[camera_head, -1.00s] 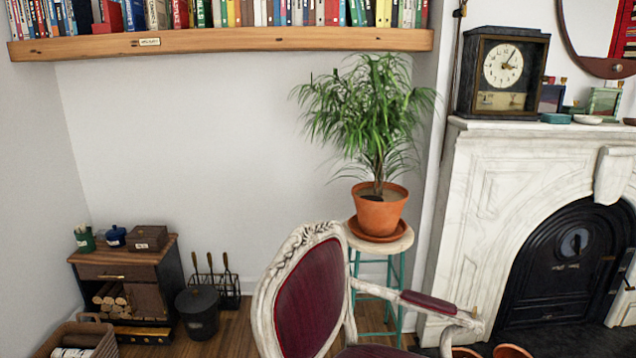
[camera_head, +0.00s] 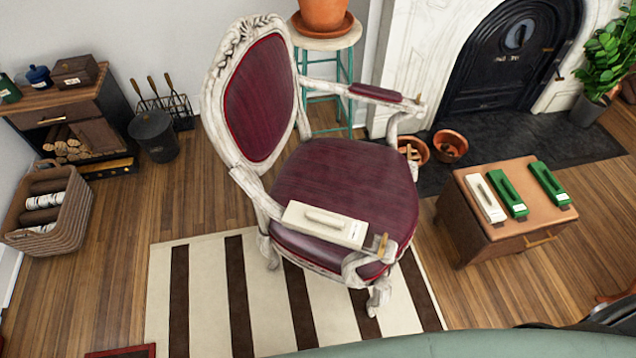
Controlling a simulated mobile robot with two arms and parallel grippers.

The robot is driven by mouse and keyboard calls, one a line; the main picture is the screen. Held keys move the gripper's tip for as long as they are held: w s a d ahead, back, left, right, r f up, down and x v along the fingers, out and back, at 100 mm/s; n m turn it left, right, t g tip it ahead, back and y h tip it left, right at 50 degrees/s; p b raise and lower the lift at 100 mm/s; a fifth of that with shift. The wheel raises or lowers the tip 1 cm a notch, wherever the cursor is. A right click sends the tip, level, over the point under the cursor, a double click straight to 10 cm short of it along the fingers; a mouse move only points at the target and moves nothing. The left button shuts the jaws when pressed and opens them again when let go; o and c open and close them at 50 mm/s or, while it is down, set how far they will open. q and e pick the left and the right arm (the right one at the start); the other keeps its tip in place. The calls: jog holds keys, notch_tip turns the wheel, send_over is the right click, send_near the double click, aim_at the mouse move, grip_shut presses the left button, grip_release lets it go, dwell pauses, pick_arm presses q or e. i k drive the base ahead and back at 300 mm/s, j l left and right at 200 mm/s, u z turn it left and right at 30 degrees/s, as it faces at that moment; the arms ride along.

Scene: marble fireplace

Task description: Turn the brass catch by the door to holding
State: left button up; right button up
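The black arched fireplace door (camera_head: 497,62) stands in the white marble surround at the upper right. A round grey disc (camera_head: 519,36) is on its face. The door looks closed. Neither of my grippers is in view.
A red armchair (camera_head: 345,185) fills the middle, on a striped rug (camera_head: 205,290). A small wooden table (camera_head: 500,235) bears white and green blocks. Terracotta pots (camera_head: 450,145) and a leafy plant (camera_head: 600,60) flank the hearth. Wooden floor (camera_head: 590,240) is clear at right.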

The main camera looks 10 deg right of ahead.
aim_at(380, 249)
jog(key=z, duration=0.95)
